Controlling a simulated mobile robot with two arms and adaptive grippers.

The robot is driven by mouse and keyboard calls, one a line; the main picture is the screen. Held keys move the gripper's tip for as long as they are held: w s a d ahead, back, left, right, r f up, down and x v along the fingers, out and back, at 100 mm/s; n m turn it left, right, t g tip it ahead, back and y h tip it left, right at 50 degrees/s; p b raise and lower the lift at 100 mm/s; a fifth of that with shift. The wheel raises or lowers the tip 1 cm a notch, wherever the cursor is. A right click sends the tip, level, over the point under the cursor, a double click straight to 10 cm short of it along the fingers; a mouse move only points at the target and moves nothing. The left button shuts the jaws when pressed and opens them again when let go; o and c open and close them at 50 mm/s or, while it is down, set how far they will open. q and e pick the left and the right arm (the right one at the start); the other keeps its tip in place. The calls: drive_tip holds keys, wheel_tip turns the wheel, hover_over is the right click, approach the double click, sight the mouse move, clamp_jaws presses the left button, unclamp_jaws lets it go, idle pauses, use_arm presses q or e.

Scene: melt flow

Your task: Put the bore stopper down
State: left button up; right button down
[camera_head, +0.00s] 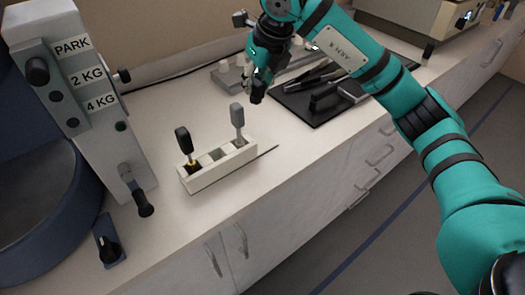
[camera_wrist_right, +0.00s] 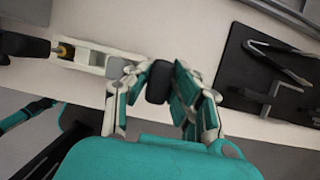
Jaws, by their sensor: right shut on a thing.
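My right gripper (camera_head: 257,88) is above the bench, behind and right of the white holder block (camera_head: 222,172). In the head view, the dark piece (camera_head: 257,97) shows only as a stub below the fingers, apart from the bench. A black-handled tool (camera_head: 183,141) and a grey-handled tool (camera_head: 238,116) stand upright in the holder. My left gripper is not in view.
A black mat (camera_head: 300,112) with dark tools lies right of the holder. The grey instrument with weight labels (camera_head: 75,90) stands at the left, its lever (camera_head: 143,203) near the bench front. A grey metal stand (camera_head: 228,75) is behind. Bench between instrument and holder is clear.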

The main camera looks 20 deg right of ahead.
drive_tip(key=shift+w+d+f, duration=0.1)
drive_tip(key=shift+d+f, duration=0.1)
drive_tip(key=shift+f, duration=2.25)
drive_tip(key=shift+w+d+f, duration=0.1)
drive_tip(key=shift+d+f, duration=0.15)
drive_tip(key=shift+f, duration=2.15)
drive_tip(key=shift+d+f, duration=0.2)
drive_tip(key=shift+f, duration=2.25)
drive_tip(key=c, duration=1.4)
unclamp_jaws()
drive_tip(key=shift+c, duration=0.2)
drive_tip(key=shift+r, duration=0.1)
drive_tip(key=shift+r+p, duration=0.3)
drive_tip(key=shift+p, duration=0.05)
drive_tip(key=b+v, duration=0.1)
drive_tip(key=v, duration=1)
drive_tip(key=shift+s+r, duration=0.25)
drive_tip(key=shift+r, duration=0.05)
